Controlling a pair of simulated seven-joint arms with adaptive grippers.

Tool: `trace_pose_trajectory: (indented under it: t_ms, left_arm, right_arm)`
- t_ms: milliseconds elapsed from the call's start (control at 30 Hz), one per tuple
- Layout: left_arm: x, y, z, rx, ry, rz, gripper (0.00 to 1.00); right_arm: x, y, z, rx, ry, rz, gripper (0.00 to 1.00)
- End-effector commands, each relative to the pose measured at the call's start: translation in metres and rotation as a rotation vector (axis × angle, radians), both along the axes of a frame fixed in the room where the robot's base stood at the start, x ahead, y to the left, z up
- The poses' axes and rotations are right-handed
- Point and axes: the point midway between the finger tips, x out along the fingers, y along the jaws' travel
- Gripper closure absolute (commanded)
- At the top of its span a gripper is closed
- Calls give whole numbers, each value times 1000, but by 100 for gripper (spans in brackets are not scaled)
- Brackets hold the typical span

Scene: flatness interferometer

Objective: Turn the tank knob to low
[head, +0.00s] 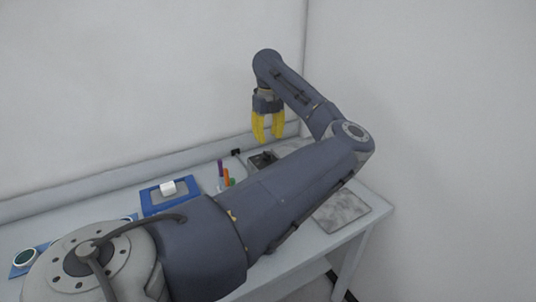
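My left gripper (269,138) hangs with its yellow fingers pointing down above the back of the table. A gap shows between the fingers, and nothing is seen in it. Below the fingers is a small dark device (262,159), apart from them and partly hidden by my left arm. I cannot make out a tank knob or its setting; it may be hidden or too small to tell. My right gripper is out of view.
A blue tray (151,208) with a white block (168,188) lies on the white table (126,199). Coloured upright sticks (226,176) stand right of it. A grey marbled slab (341,210) lies at the right. A round item (26,257) sits at the far left. Walls close the back and right.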

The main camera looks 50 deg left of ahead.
Motion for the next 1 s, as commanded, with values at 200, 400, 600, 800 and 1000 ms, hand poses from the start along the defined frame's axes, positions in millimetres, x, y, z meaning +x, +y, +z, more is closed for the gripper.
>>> trace_pose_trajectory:
  t_ms: [200, 400, 600, 800, 1000]
  left_arm:
    - [-1, 0, -37, 1, 4, 2, 66]
    - [-1, 0, -60, 1, 2, 2, 66]
    - [0, 0, -72, 2, 0, 1, 66]
    - [0, 0, -76, 1, 1, 1, 66]
    - [0, 0, -76, 1, 1, 1, 66]
  right_arm:
    - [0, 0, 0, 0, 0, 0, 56]
    - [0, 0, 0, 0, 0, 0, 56]
    - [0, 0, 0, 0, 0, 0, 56]
    - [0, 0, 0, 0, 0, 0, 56]
    - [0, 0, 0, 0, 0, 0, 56]
